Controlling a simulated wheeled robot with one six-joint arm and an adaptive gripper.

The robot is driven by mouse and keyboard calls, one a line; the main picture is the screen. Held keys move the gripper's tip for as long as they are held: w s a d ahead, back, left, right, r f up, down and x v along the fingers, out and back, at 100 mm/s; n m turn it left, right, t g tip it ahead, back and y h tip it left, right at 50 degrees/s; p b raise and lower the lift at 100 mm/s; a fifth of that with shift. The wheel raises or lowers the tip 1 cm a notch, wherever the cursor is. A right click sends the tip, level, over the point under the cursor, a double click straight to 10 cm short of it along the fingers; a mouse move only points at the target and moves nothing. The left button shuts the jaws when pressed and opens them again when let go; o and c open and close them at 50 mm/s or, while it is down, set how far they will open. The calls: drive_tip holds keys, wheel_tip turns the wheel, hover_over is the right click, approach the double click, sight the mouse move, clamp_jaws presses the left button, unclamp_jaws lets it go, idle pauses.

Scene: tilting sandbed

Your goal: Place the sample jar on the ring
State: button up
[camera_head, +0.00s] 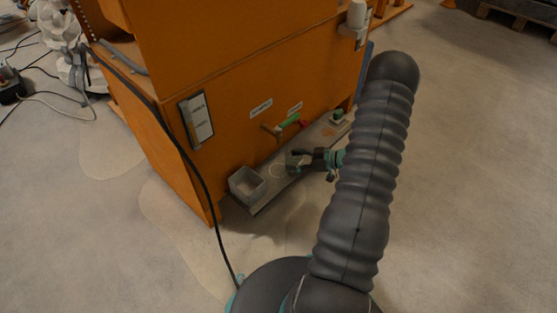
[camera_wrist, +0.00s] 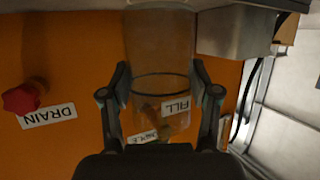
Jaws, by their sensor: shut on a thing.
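The clear sample jar (camera_wrist: 160,105) sits between the two fingers of my gripper (camera_wrist: 160,72) in the wrist view, and the gripper is shut on it. The wall and labels show through the glass; its far part looks hazy brown-grey. In the head view my gripper (camera_head: 294,159) is over the grey shelf at the foot of the orange cabinet; the jar is hard to make out there. A pale ring (camera_head: 278,171) shows on the shelf, just left of and below my gripper. I cannot tell the height of the jar above it.
A square grey box (camera_head: 246,186) stands at the shelf's left end, and it also shows in the wrist view (camera_wrist: 236,32). A green-handled valve (camera_head: 289,121) and a red knob (camera_wrist: 22,99) project from the orange cabinet (camera_head: 235,105). A black cable hangs down the cabinet's left side.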

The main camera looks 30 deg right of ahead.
drive_tip(key=shift+w+a, duration=0.95)
drive_tip(key=shift+a, duration=0.05)
drive_tip(key=w+a, duration=0.2)
drive_tip(key=shift+w+a+f+b, duration=0.15)
drive_tip(key=shift+w+a+b, duration=0.1)
drive_tip(key=shift+a+b, duration=0.1)
drive_tip(key=shift+s+d+f, duration=0.1)
drive_tip(key=shift+d+f, duration=0.1)
drive_tip(key=shift+f, duration=0.4)
drive_tip(key=shift+f, duration=0.25)
drive_tip(key=o, duration=1.2)
drive_tip(key=shift+r, duration=0.1)
